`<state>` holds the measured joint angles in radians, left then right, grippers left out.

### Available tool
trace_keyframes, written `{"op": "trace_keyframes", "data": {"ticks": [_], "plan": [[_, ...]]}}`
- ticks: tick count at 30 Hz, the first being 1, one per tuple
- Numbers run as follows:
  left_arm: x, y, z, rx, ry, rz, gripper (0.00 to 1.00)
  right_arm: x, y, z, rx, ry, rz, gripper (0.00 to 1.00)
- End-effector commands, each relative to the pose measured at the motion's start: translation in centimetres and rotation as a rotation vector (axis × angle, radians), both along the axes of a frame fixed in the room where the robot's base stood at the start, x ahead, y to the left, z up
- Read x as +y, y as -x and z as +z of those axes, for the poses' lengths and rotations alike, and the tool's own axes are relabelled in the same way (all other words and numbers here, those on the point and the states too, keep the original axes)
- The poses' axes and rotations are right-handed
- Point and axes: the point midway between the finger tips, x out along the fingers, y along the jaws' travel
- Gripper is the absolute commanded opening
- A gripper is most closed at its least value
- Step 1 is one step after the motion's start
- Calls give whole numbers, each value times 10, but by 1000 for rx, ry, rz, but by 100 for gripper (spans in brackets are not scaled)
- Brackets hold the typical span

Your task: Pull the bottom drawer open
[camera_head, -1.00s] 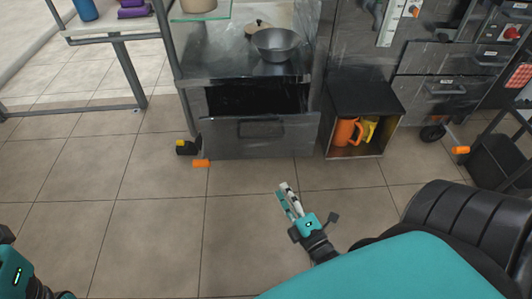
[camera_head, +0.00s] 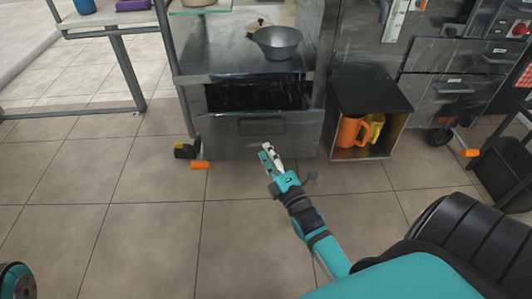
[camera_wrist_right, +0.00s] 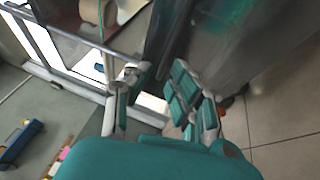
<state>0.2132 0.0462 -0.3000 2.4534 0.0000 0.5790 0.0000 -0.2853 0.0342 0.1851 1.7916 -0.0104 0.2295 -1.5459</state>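The bottom drawer (camera_head: 236,142) is a grey metal front low on the steel cabinet, with a dark handle (camera_head: 262,126) near its top edge. A dark open gap (camera_head: 258,96) lies just above it. My right gripper (camera_head: 268,151) is in front of the drawer's lower right part and overlaps it in the head view; its distance from the front is hard to tell. In the right wrist view, its fingers (camera_wrist_right: 155,92) stand apart with nothing between them. The drawer handle is not clear in that view. My left gripper is not in view.
A bowl (camera_head: 277,42) stands on the cabinet top. To the right is an open black box (camera_head: 370,93) holding an orange jug (camera_head: 350,132) and a yellow one. A caster with an orange tab (camera_head: 199,165) is at the cabinet's left foot. The tiled floor in front is clear.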

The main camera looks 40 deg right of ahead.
Motion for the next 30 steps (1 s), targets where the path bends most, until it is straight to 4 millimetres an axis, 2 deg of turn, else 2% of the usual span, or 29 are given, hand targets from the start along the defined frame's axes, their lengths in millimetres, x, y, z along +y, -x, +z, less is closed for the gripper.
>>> {"op": "trace_keyframes", "data": {"ticks": [6,15,20,30], "plan": [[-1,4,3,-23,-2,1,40,-2,-18,2,1,-1,0,21],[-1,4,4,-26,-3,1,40,-3,-20,3,2,-1,0,21],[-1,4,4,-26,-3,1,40,-3,-19,3,2,-1,0,0],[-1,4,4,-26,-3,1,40,-3,-19,3,1,-1,0,0]]}}
